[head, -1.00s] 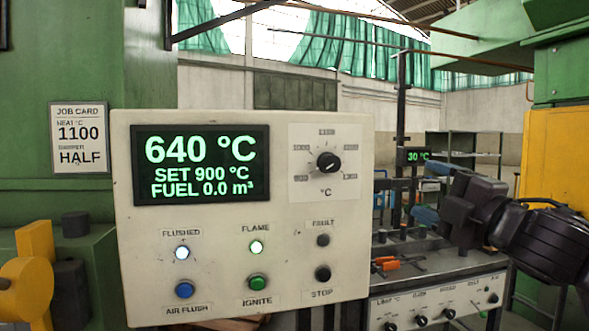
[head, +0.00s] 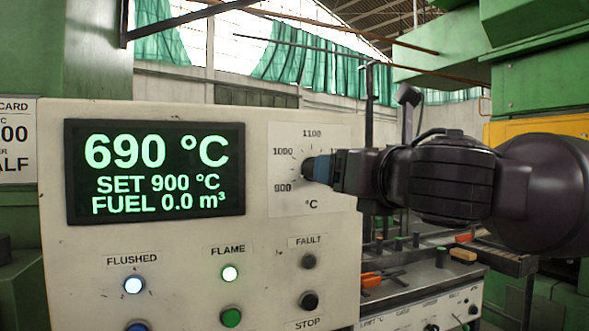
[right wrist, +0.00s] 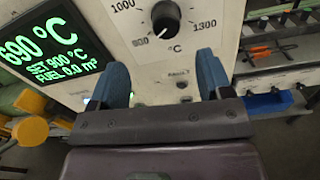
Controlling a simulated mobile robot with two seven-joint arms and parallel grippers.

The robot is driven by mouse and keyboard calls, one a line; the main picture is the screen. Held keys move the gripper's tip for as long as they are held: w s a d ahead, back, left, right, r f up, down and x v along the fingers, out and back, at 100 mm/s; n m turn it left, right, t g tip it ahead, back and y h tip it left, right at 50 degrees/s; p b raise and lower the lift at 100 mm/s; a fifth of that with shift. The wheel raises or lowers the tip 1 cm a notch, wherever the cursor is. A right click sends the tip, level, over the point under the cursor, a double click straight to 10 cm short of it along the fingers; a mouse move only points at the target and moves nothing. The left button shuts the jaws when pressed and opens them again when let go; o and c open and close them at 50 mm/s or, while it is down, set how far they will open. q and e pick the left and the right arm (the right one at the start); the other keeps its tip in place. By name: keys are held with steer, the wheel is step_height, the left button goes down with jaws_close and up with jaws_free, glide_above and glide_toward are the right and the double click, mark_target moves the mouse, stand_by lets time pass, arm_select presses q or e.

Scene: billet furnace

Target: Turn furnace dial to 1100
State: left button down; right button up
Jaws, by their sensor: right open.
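The furnace dial is a black knob on a white scale plate (head: 285,205); numbers 900, 1000 and 1100 show in the head view. My right gripper (head: 320,167) comes in from the right and covers most of the knob. In the right wrist view, the knob (right wrist: 165,17) lies just beyond my right gripper (right wrist: 164,76), whose two blue fingers are spread apart with nothing between them. I cannot tell whether they touch the knob. The display (head: 155,170) reads 690 °C, SET 900 °C, FUEL 0.0 m³. My left gripper is not in view.
Below the dial are a dark fault lamp (head: 309,261) and the stop button (head: 308,300). The flushed lamp (head: 133,285) and flame lamp (head: 230,273) are lit. A job card (head: 17,138) is partly cut off at left. A bench (head: 430,275) with small parts stands right.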

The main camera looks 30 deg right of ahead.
steer(key=shift+n, duration=0.6)
steer(key=shift+w+d+p, duration=0.2)
steer(key=shift+w+p, duration=0.4)
steer(key=shift+w, duration=1.1)
steer(key=shift+w+d+p, duration=0.2)
steer(key=shift+w+p, duration=0.35)
steer(key=shift+w, duration=1.2)
steer(key=shift+w+d+p, duration=0.2)
steer(key=shift+w+p, duration=0.4)
steer(key=shift+w, duration=1.1)
steer(key=shift+r, duration=0.1)
